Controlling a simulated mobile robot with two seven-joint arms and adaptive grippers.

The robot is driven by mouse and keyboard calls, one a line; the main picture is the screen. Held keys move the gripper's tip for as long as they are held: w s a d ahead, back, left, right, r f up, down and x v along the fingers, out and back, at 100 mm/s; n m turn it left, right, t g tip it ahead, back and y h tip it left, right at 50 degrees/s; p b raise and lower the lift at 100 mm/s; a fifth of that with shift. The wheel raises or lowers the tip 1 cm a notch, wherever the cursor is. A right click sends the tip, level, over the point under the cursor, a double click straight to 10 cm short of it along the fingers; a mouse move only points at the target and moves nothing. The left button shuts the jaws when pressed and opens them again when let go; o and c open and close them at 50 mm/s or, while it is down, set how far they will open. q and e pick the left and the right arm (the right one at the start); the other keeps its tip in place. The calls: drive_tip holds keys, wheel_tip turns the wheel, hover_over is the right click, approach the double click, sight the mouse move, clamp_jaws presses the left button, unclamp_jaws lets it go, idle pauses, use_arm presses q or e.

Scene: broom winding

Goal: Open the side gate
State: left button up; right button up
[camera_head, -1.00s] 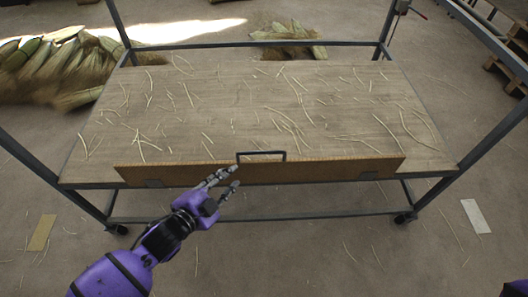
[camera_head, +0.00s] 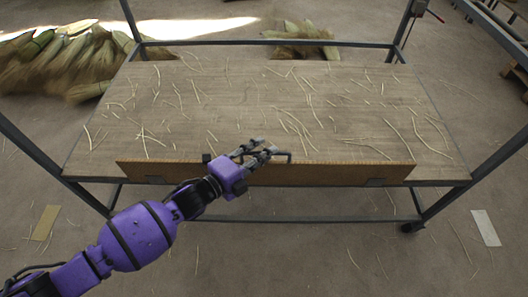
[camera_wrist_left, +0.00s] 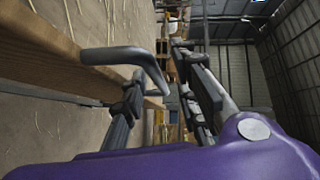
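The side gate (camera_head: 345,173) is a long brown board standing upright along the near edge of the worktable (camera_head: 330,110). A dark bar handle (camera_head: 288,155) sits at its middle, partly hidden by my left gripper. My left gripper (camera_head: 262,149) is at the handle with its fingers apart. In the left wrist view, the bent handle (camera_wrist_left: 125,56) reaches in from the left, and its end lies near the space between the open fingers (camera_wrist_left: 165,100). I cannot tell whether they touch it. My right gripper is not in view.
Loose straw lies scattered over the tabletop. A dark metal frame with posts (camera_head: 497,160) and wheels surrounds the table. Straw bundles (camera_head: 65,65) lie on the floor at the far left. The floor in front of the table is mostly clear.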

use_arm(q)
drive_tip(key=shift+w+d+f, duration=0.1)
drive_tip(key=shift+w+d, duration=0.2)
drive_tip(key=shift+w, duration=0.05)
drive_tip(key=shift+c, duration=0.5)
clamp_jaws()
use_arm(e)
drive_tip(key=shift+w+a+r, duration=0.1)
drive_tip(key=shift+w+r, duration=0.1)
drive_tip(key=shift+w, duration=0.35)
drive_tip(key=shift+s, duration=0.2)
